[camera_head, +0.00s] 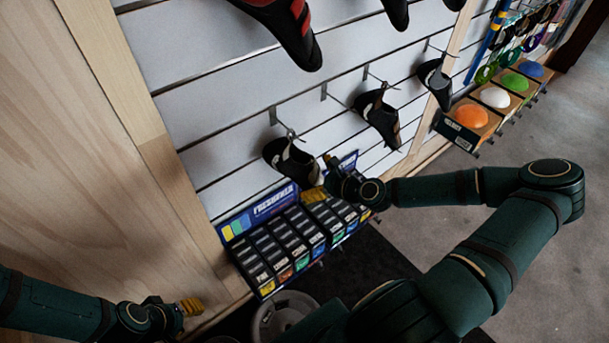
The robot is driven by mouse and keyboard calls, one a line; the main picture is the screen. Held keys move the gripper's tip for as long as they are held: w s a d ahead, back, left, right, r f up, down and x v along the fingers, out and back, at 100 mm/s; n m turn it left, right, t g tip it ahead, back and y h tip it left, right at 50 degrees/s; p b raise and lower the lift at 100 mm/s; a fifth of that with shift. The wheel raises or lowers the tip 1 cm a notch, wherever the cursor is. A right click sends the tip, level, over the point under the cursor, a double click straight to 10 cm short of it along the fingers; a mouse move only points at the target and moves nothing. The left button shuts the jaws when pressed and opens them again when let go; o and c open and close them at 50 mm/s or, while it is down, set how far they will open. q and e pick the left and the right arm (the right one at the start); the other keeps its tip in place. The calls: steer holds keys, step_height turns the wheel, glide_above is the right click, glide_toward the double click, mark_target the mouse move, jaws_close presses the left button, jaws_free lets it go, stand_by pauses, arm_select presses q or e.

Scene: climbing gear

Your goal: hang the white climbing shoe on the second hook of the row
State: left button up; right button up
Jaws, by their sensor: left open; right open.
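A dark climbing shoe with white parts (290,160) hangs from a hook (284,124) at the lower left of the slatted wall. To its right, a hook (324,91) appears bare. Further right, a black-and-white shoe (378,117) and another dark shoe (436,82) hang on hooks. My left gripper (188,307) is open and empty, low at the left near the wooden panel.
A display box of small packets marked FRESHENER (262,209) stands just below the lower-left shoe. A red-and-black shoe (287,32) hangs above. Boxes with coloured domes (470,116) stick out at the right. The grey floor (560,260) at the right is clear.

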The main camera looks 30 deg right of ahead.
mark_target(304, 174)
steer(key=shift+x, duration=1.9)
steer(key=c, duration=1.1)
